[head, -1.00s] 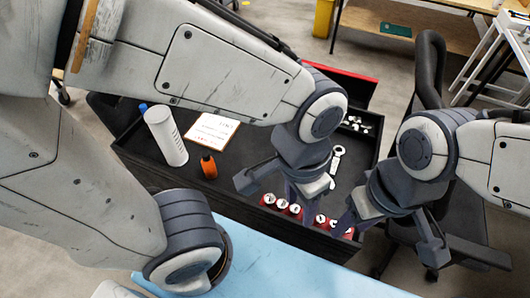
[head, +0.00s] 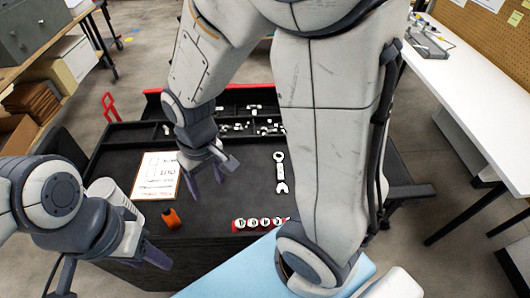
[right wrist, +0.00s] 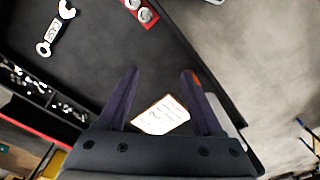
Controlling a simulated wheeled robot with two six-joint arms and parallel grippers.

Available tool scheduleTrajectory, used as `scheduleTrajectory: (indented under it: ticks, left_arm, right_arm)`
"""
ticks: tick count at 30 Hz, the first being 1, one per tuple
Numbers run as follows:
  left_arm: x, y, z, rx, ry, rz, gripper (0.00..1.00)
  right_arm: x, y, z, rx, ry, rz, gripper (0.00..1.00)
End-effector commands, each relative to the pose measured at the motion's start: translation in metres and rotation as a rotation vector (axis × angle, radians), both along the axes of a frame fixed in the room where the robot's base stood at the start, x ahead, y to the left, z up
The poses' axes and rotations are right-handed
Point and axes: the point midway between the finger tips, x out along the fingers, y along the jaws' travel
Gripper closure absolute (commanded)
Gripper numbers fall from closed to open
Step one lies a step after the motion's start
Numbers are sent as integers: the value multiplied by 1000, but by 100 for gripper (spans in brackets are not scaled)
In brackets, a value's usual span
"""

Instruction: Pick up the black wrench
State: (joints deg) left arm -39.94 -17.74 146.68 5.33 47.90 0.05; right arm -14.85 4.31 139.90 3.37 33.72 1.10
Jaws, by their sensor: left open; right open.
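A pale, silvery wrench (head: 280,172) with a dark patch on its handle lies flat on the black cart top (head: 240,200). It also shows at the upper left of the right wrist view (right wrist: 55,28). I cannot make out any black wrench. My right gripper (head: 208,178) is open and empty above the cart, left of the pale wrench and near a clipboard. Its two fingers (right wrist: 160,72) are spread in the right wrist view, with the clipboard behind them. My left gripper (head: 108,272) is open at the lower left, by the cart's left side.
The clipboard (head: 157,175), an orange object (head: 171,218) and a partly hidden white cylinder (head: 108,192) lie on the cart's left. A red holder with round pieces (head: 252,224) is at the front edge. A compartment tray (head: 240,126) with small parts is at the back.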

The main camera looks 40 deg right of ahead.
Motion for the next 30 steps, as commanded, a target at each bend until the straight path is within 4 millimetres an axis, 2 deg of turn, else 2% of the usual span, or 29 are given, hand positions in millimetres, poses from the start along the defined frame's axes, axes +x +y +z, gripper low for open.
scheduleTrajectory:
  ticks: [1,3,6,9,13,15,19,30]
  left_arm:
    - [0,0,26,0,0,0,50]
    - [0,0,42,0,0,1,50]
    - [0,0,63,0,0,1,50]
    - [0,0,81,0,0,2,50]
    - [0,0,96,0,0,2,50]
    - [0,0,100,0,0,2,50]
    - [0,0,104,0,0,2,50]
    - [0,0,113,0,0,0,50]
  right_arm:
    - [17,-26,6,-9,16,-103,32]
    - [36,-61,-2,-16,20,-223,32]
    - [50,-113,-18,-24,28,-384,32]
    - [52,-161,-35,-27,35,-525,32]
    - [43,-206,-55,-29,40,-659,32]
    - [38,-221,-64,-28,42,-705,32]
    - [32,-235,-75,-29,42,-748,32]
    - [32,-237,-121,-29,43,-753,32]
